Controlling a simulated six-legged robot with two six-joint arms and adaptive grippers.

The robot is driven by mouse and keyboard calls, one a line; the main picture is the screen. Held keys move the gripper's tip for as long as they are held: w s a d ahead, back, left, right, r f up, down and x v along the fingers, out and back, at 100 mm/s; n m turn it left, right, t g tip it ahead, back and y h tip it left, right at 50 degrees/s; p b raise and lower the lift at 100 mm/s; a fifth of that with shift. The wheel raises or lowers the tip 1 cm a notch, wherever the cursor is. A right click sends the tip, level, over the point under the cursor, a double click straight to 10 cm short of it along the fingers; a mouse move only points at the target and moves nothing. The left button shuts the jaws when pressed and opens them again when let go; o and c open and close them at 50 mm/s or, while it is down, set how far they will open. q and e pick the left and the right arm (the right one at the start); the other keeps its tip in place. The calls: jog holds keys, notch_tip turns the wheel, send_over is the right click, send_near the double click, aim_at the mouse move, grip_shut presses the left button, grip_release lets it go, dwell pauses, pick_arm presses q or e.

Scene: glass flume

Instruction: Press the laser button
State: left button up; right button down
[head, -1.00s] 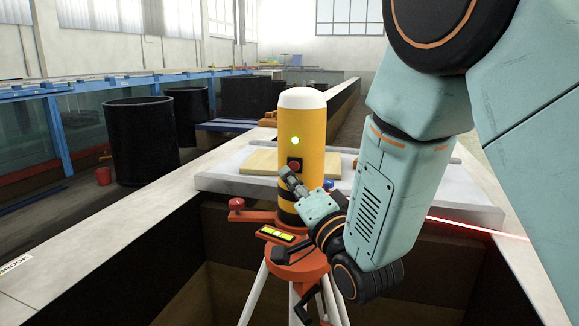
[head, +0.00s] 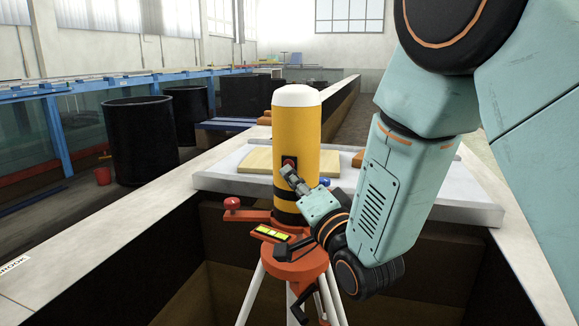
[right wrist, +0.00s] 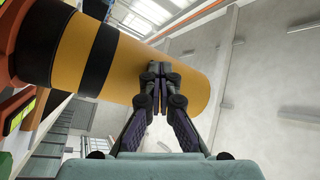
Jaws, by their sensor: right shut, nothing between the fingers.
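The laser unit is a yellow cylinder (head: 296,130) with a white cap and black bands, upright on an orange tripod head (head: 290,262). Its red button (head: 289,161) sits in a dark plate on the side facing me, partly covered by my fingertips. My right gripper (head: 288,173) is shut and empty, its tips at the lower edge of the button and seemingly touching it. In the right wrist view the shut fingers (right wrist: 158,72) meet the yellow body (right wrist: 125,72) and hide the button. No green light or red beam shows now. My left gripper is out of view.
The tripod stands in front of a pale slab (head: 235,184) bearing a wooden board (head: 258,160). The slab lies across a channel with pale rims (head: 110,235). Black tanks (head: 140,140) and a blue-framed glass flume (head: 30,125) stand at the left.

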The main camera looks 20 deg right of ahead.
jog(key=shift+w+r, duration=0.1)
jog(key=shift+w, duration=0.1)
jog(key=shift+w+d, duration=0.1)
jog(key=shift+s+a, duration=0.45)
dwell(0.3)
